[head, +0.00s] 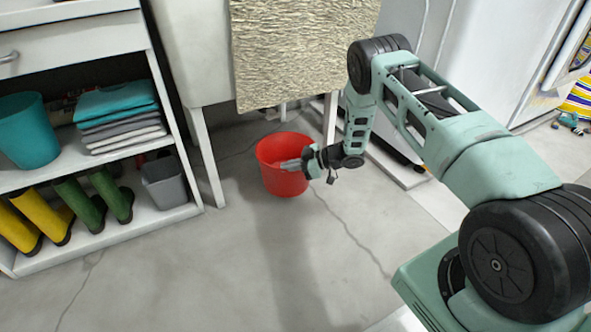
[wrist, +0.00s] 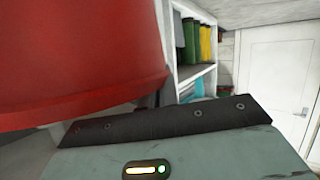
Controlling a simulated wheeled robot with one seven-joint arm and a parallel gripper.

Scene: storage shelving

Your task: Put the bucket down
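The red bucket (head: 281,183) is upright near the middle of the head view, over the grey floor in front of a white-legged table. I cannot tell whether its base touches the floor. My gripper (head: 291,165) reaches it from the right. A grey finger crosses the right side of the rim into the bucket, and the gripper looks closed on the wall there. The other finger is hidden. In the wrist view, which is upside down, the bucket (wrist: 75,55) fills the upper left, close to my gripper's body; the fingertips do not show.
A white shelf (head: 120,232) on the left holds boots, folded cloths, a teal bucket (head: 27,130) and a grey bin (head: 165,182). A table with a textured panel (head: 300,50) stands behind the red bucket. The floor (head: 200,285) in front is clear.

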